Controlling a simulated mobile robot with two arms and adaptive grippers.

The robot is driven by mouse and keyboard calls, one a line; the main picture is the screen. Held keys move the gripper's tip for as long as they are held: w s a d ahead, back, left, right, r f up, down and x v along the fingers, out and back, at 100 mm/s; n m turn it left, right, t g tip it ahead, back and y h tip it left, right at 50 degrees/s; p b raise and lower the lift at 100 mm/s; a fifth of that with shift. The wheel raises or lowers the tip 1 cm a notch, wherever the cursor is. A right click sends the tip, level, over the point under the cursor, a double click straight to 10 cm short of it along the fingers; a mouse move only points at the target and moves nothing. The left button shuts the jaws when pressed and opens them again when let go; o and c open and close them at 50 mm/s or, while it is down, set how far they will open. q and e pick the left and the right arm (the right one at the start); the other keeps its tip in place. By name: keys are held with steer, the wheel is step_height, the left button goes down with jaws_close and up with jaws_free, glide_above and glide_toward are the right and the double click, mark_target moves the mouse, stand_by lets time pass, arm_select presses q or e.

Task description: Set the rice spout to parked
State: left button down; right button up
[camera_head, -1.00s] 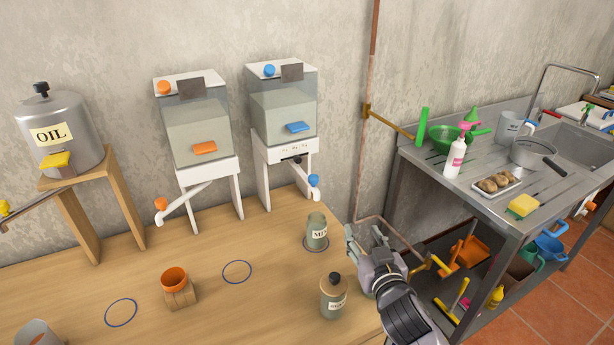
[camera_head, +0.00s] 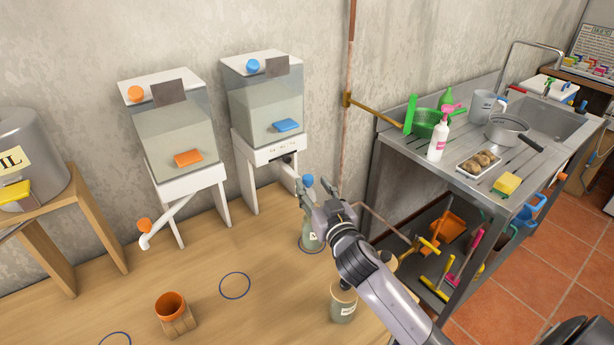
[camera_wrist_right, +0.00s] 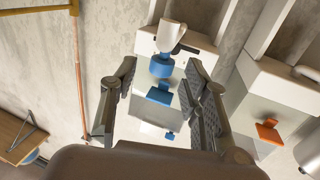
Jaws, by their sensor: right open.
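Two clear dispensers on white stands are by the wall; I read no rice label on either. The right one (camera_head: 263,105) has blue parts, and its white spout ends at a blue knob (camera_head: 308,181), also in the right wrist view (camera_wrist_right: 160,66). The left one (camera_head: 170,135) has orange parts and a white spout (camera_head: 168,222) slanting down-left to an orange knob (camera_head: 144,225). My right gripper (camera_head: 318,192) is open and empty at the blue knob. In the wrist view the knob shows between its fingers; contact cannot be told. My left gripper is out of view.
A labelled jar (camera_head: 312,238) stands just below my right gripper, partly hidden by it. Another jar (camera_head: 343,302) is nearer, by my arm. An orange cup (camera_head: 171,306) and a blue ring (camera_head: 235,286) are on the wooden table. A metal sink bench (camera_head: 480,175) stands right.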

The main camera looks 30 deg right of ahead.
mark_target(310, 183)
steer(key=w, duration=0.3)
steer(key=shift+w+p, duration=0.3)
steer(key=shift+w, duration=0.05)
steer(key=shift+d, duration=0.1)
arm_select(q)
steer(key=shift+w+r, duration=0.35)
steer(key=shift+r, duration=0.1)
arm_select(e)
jaws_close()
